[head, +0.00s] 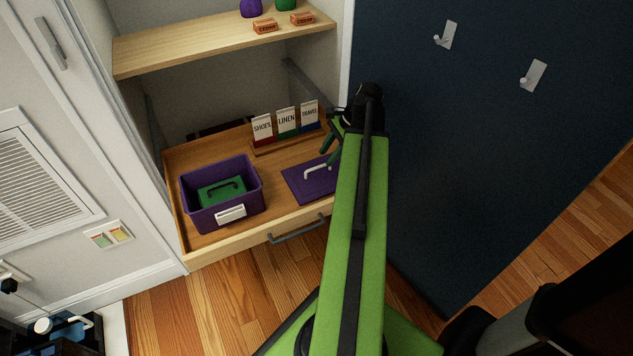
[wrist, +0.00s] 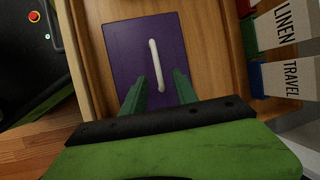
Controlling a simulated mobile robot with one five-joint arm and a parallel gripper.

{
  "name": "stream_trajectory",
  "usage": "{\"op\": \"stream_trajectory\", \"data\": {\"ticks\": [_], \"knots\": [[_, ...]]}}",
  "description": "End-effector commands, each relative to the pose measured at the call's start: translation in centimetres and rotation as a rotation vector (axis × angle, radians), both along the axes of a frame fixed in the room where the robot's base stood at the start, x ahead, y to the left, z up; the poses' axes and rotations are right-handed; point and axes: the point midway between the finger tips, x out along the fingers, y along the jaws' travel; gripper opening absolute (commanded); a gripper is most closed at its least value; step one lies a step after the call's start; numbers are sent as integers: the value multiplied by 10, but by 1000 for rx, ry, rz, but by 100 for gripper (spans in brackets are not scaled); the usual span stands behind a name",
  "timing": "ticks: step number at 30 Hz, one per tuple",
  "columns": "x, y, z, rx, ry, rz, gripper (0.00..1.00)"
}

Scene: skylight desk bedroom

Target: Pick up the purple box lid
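The purple box lid (head: 311,183) lies flat in the open wooden drawer, to the right of the purple box (head: 191,193). It has a white bar handle (head: 318,170). In the wrist view the lid (wrist: 126,50) and its handle (wrist: 156,64) show ahead of my gripper (wrist: 154,85). The two green fingers are spread apart, with the near end of the handle showing between them and nothing gripped. In the head view my gripper (head: 330,145) is by the lid's right side, and my arm hides part of the lid.
The purple box holds a green piece with a dark handle (head: 222,187). Several label cards (head: 287,123) stand at the drawer's back, near my gripper. The drawer front (head: 255,231) has a grey handle (head: 297,230). A shelf (head: 200,42) is above; a dark blue panel (head: 460,130) stands right.

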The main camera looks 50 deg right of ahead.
Motion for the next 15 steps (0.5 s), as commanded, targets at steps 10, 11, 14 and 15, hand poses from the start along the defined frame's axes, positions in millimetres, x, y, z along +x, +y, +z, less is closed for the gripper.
{"op": "stream_trajectory", "data": {"ticks": [10,11,14,15], "knots": [[14,13,-44,0,0,0,35],[14,13,-43,0,0,0,35],[14,13,-41,0,0,0,35],[14,13,-41,0,0,0,34]]}}
